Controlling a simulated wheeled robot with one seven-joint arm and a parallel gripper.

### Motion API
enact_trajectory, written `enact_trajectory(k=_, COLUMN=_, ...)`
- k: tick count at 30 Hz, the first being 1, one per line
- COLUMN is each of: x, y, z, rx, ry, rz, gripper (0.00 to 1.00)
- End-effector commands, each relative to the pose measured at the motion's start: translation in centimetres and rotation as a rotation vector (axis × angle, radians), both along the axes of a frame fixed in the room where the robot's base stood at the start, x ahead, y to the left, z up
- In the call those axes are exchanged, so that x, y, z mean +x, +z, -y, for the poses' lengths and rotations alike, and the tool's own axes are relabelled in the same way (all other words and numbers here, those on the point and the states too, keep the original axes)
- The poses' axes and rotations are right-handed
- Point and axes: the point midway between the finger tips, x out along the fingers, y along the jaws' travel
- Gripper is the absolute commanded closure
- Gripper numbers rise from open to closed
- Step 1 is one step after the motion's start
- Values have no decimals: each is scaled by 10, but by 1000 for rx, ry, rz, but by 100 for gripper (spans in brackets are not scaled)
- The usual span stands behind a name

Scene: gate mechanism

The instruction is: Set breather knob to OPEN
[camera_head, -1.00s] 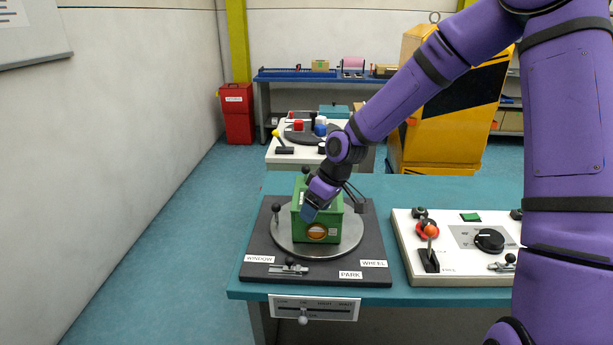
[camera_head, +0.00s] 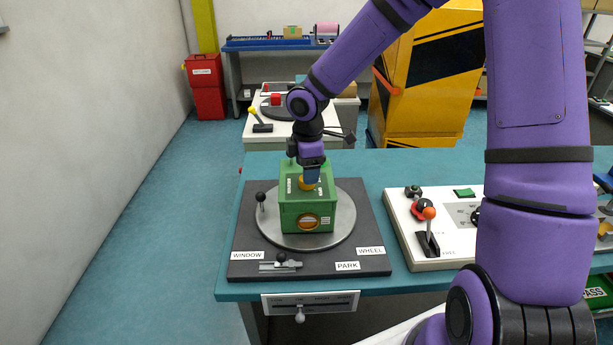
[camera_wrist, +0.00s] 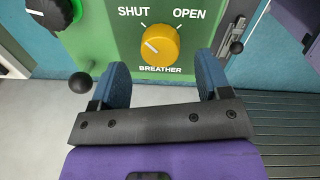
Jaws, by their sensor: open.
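The breather knob (camera_wrist: 160,45) is a yellow dial on the green face of a box, labelled SHUT at upper left, OPEN at upper right and BREATHER below. Its white pointer line slants up and left, toward SHUT. In the head view the knob (camera_head: 304,185) sits on top of the green box (camera_head: 292,208), partly hidden by my gripper (camera_head: 310,180). In the wrist view my gripper (camera_wrist: 162,72) is open, its blue fingers to the lower left and lower right of the knob. The gap between them is empty near the palm; whether they touch the knob I cannot tell.
The box stands on a round metal turntable (camera_head: 342,225) on a dark base plate (camera_head: 240,240). A black-ball lever (camera_head: 261,198) stands left of the box. A white control panel (camera_head: 405,225) with an orange-tipped lever lies to the right.

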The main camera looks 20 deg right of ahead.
Motion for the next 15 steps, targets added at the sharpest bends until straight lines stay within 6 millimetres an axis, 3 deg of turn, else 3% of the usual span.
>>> enact_trajectory(k=6, x=1, y=-25, z=0, rx=1, ry=0, rz=-1, gripper=30)
enact_trajectory(k=15, x=2, y=-32, z=0, rx=1, ry=0, rz=1, gripper=30)
